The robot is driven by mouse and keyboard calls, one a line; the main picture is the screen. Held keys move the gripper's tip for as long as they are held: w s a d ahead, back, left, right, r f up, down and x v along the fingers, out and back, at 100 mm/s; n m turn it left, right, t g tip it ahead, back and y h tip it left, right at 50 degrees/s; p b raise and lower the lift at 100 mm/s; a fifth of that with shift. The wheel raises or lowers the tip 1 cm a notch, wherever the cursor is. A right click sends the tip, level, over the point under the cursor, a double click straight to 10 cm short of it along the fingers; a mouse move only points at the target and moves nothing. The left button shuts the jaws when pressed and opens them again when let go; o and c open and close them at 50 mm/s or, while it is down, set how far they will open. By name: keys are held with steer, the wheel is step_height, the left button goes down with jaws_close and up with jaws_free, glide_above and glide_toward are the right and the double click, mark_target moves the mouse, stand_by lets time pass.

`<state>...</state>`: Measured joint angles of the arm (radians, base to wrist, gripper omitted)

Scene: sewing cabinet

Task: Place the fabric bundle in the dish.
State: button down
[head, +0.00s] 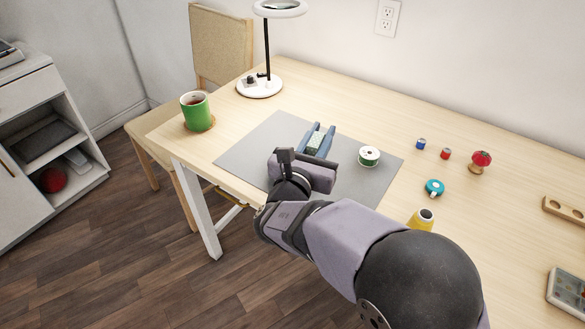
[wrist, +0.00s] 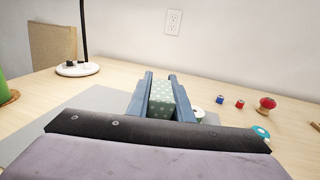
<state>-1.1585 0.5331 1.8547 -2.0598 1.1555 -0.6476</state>
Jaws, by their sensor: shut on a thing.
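The fabric bundle (head: 314,141) is a small pale green block with light dots. My gripper (head: 322,131) is shut on it, with a blue finger on each side, over the grey mat. In the wrist view, the bundle (wrist: 163,102) sits between the two fingers, its lower part hidden by the gripper body. Whether it touches the mat cannot be told. I cannot make out a dish for certain in either view.
A green-and-white spool (head: 369,156) stands right of my gripper on the grey mat (head: 254,137). A green mug (head: 196,111) and lamp (head: 260,86) stand left. Small spools, a pincushion (head: 480,162), tape measure (head: 434,187) and yellow cone (head: 421,220) are right.

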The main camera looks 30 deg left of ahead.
steer(key=a+r+n+y, duration=0.2)
steer(key=a+r, duration=0.2)
steer(key=a, duration=0.3)
steer(key=shift+g+y, duration=0.4)
steer(key=shift+g, duration=0.1)
steer(key=shift+f+b, duration=0.3)
steer(key=shift+f, duration=5.2)
steer(key=shift+f, duration=0.2)
steer(key=c, duration=1.6)
jaws_free()
steer(key=shift+r, duration=0.1)
